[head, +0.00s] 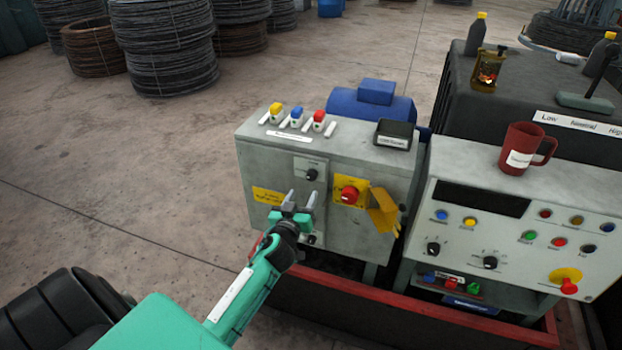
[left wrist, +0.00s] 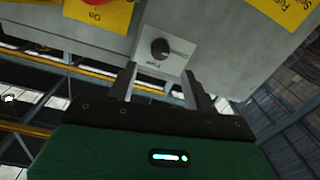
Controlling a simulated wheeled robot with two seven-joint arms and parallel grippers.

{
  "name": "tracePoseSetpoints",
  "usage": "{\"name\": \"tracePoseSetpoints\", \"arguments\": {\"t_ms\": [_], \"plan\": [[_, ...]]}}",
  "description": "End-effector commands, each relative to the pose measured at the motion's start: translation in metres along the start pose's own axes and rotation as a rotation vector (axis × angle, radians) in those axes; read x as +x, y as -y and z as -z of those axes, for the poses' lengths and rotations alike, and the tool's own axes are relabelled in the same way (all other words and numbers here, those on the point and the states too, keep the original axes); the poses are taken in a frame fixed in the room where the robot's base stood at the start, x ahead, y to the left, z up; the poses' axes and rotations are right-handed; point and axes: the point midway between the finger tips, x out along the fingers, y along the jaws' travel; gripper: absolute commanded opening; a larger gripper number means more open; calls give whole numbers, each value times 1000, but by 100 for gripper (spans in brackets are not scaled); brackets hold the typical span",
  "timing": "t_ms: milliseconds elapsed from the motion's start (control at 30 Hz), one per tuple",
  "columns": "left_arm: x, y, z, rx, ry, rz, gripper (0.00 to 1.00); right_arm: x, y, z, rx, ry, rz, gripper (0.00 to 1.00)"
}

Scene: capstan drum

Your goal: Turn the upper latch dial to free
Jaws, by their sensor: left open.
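The upper latch dial is a small black knob (head: 311,174) on a pale plate, high on the front of the grey control box (head: 262,160). In the left wrist view the dial (left wrist: 160,48) shows upside down on its plate, ahead of and roughly between my fingertips. My left gripper (head: 300,197) is open and empty in front of the box, appearing just below the dial. Its two fingers (left wrist: 163,78) point at the plate. I see no contact with the knob. A lower dial (head: 311,239) is partly hidden behind the gripper. My right gripper is out of view.
A red switch (head: 349,193) on a yellow plate and a hanging yellow tag (head: 384,210) sit right of the dial. A second console (head: 510,215) with a mug (head: 523,148) stands right.

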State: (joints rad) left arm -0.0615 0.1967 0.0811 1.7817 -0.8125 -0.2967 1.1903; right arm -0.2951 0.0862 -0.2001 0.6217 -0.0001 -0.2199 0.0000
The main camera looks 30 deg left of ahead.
Motion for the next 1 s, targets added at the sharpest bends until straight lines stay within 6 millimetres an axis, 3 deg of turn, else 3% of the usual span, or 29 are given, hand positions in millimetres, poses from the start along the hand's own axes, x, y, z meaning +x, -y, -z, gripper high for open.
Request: {"name": "tracePoseSetpoints", "arguments": {"t_ms": [200, 400, 867, 1000], "plan": [[41, -1, 2, 0, 0, 0, 51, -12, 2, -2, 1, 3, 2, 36], [66, 0, 0, 0, 1, 1, 51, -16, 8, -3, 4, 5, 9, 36], [77, 0, -1, -1, 1, 0, 51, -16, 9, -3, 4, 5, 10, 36], [77, 0, -1, -1, 1, 0, 28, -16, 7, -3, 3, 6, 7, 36]]}}
